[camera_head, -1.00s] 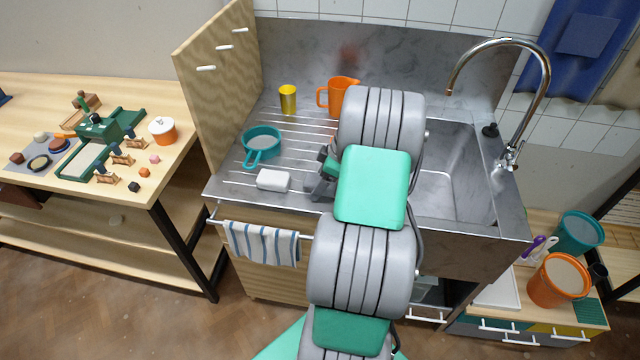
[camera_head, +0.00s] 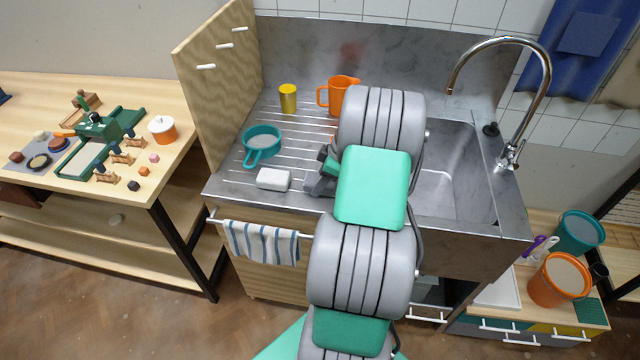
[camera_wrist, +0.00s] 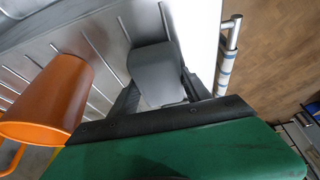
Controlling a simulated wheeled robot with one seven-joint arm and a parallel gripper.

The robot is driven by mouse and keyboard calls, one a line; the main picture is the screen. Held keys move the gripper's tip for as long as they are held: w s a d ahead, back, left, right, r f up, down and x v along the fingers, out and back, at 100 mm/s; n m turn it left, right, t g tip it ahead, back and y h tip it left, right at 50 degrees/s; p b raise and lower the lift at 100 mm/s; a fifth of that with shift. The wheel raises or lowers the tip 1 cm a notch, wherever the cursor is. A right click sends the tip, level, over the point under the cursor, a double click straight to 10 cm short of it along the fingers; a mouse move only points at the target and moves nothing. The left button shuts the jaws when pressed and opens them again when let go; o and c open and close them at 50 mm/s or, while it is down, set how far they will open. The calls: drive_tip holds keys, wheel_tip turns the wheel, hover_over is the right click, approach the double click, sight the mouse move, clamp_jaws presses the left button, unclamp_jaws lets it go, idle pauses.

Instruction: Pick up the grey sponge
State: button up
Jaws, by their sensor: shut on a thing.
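The grey sponge (camera_wrist: 154,68) shows in the wrist view as a dark grey block with rounded edges, between the two dark fingers of my gripper (camera_wrist: 160,92). The gripper is shut on it. In the head view my gripper (camera_head: 318,184) is low over the front of the ribbed metal drainboard, mostly hidden by my arm. I cannot make out the sponge clearly there. From these views I cannot tell whether the sponge still touches the drainboard.
A white block (camera_head: 273,179) lies just left of my gripper. A teal pan (camera_head: 262,143), yellow cup (camera_head: 288,98) and orange jug (camera_head: 338,98) stand farther back. The sink basin (camera_head: 455,180) and tap (camera_head: 540,90) are on the right. A striped towel (camera_head: 262,243) hangs in front.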

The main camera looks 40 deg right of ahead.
drive_tip(key=shift+c, duration=1.2)
drive_tip(key=shift+r+p, duration=0.25)
drive_tip(key=shift+p, duration=0.05)
drive_tip(key=shift+r+b, duration=0.3)
drive_tip(key=shift+b, duration=0.25)
drive_tip(key=s+d+r+b, duration=0.2)
drive_tip(key=s+r+b, duration=0.1)
drive_tip(key=s+r, duration=0.9)
drive_tip(key=shift+s+b, duration=0.3)
drive_tip(key=shift+s, duration=0.7)
